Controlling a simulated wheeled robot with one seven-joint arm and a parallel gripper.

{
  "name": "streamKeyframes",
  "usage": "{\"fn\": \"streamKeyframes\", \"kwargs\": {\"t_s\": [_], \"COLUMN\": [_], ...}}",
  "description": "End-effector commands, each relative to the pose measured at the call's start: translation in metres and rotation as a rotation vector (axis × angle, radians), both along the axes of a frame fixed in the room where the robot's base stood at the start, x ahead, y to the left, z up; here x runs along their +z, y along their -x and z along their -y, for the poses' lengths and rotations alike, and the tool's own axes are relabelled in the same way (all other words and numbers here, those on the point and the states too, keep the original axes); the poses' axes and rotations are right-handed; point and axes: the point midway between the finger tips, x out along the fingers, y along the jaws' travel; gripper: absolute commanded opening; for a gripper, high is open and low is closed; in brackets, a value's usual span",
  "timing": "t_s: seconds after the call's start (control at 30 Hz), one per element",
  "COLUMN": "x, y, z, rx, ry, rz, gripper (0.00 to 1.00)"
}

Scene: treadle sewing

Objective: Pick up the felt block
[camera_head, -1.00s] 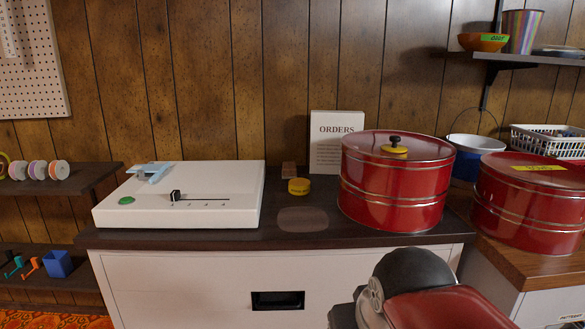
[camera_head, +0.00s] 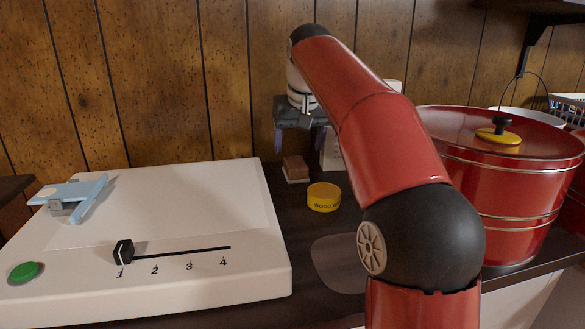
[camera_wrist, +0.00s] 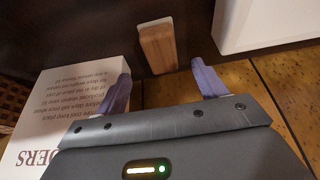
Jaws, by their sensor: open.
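The felt block, a small brown block with a paler base (camera_head: 295,168), stands on the dark counter top near the wood-panelled wall. It also shows in the wrist view (camera_wrist: 157,45) as a brown oblong. My gripper (camera_head: 301,143) is open and empty, pointing down above the block. In the wrist view, my gripper (camera_wrist: 161,70) has its two purple fingers spread on either side of the block's near end. Most of the block lies beyond the fingertips, and I see no contact.
A round yellow tin (camera_head: 323,200) sits just in front of the block. The white slider box (camera_head: 200,275) is to the left. A large red canister (camera_head: 520,195) is at right.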

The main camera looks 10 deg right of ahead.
Motion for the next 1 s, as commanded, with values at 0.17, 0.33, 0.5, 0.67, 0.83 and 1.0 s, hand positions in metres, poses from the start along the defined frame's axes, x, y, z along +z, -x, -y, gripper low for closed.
{"fn": "streamKeyframes", "kwargs": {"t_s": [0.17, 0.33, 0.5, 0.67, 0.83, 1.0], "x": [-0.017, -0.038, -0.059, -0.059, -0.059, -0.059], "y": [-0.006, -0.014, -0.023, -0.024, -0.024, -0.024], "z": [-0.001, -0.002, -0.003, -0.003, -0.002, -0.002], "rx": [0.000, 0.001, 0.000, 0.000, 0.000, 0.000], "ry": [0.000, 0.000, -0.001, 0.000, 0.000, 0.000], "rz": [0.000, -0.001, -0.001, 0.001, 0.001, 0.001], "gripper": [0.71, 0.71, 0.71, 0.71, 0.58, 0.36]}}
